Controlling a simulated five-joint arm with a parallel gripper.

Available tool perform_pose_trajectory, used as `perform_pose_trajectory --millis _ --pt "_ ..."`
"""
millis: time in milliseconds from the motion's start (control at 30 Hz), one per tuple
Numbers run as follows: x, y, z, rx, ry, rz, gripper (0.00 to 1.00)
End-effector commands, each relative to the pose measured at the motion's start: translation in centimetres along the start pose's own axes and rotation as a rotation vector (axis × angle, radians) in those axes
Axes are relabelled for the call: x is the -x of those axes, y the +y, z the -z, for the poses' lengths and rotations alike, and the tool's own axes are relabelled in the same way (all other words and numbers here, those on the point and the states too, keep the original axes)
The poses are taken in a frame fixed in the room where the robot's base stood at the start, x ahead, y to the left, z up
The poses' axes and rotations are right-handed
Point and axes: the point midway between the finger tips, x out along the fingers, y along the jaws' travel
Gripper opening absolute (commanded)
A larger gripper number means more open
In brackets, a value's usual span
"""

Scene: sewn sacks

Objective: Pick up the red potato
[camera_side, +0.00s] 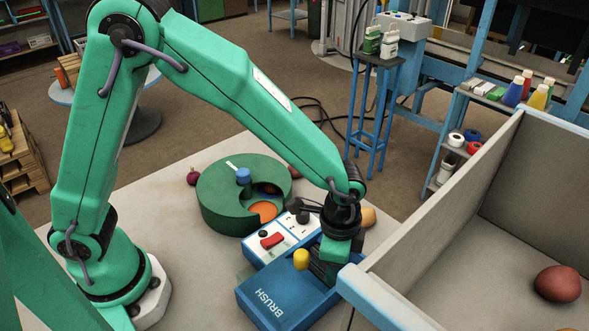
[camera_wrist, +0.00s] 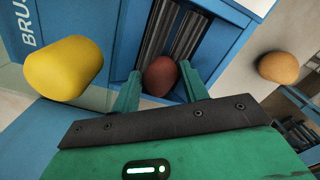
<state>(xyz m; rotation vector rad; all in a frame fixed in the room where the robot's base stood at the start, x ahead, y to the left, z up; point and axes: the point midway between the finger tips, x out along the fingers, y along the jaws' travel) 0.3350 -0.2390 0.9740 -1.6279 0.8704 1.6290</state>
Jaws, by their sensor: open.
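In the wrist view a brownish-red potato (camera_wrist: 160,76) lies at the dark rollers of the blue brush unit (camera_wrist: 115,45), between my gripper's (camera_wrist: 160,84) two green fingers. The fingers are apart, one on each side of it; I cannot tell whether either touches it. In the side view my gripper (camera_side: 325,264) points down at the brush unit (camera_side: 275,300), and this potato is hidden there. Another red potato (camera_side: 558,284) lies inside the large grey bin at the right.
A yellow rounded piece (camera_side: 301,259) is at the brush unit, left of my gripper. A tan potato (camera_side: 368,216) lies behind the gripper. The blue-rimmed bin wall (camera_side: 400,230) stands close on the right. A green round machine (camera_side: 225,210) and a dark red round thing (camera_side: 193,177) are farther left.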

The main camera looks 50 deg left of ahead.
Motion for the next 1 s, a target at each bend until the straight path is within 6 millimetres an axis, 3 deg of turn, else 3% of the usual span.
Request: perform_pose_trajectory --millis 200,333,767,1000 --pt "0.0 0.0 0.0 0.0 0.001 0.0 0.42" --pt "0.0 0.0 0.0 0.0 0.001 0.0 0.17" --pt "0.3 0.0 0.1 0.0 0.002 0.001 0.13" --pt "2.3 -0.1 0.1 0.0 0.005 0.002 0.13"
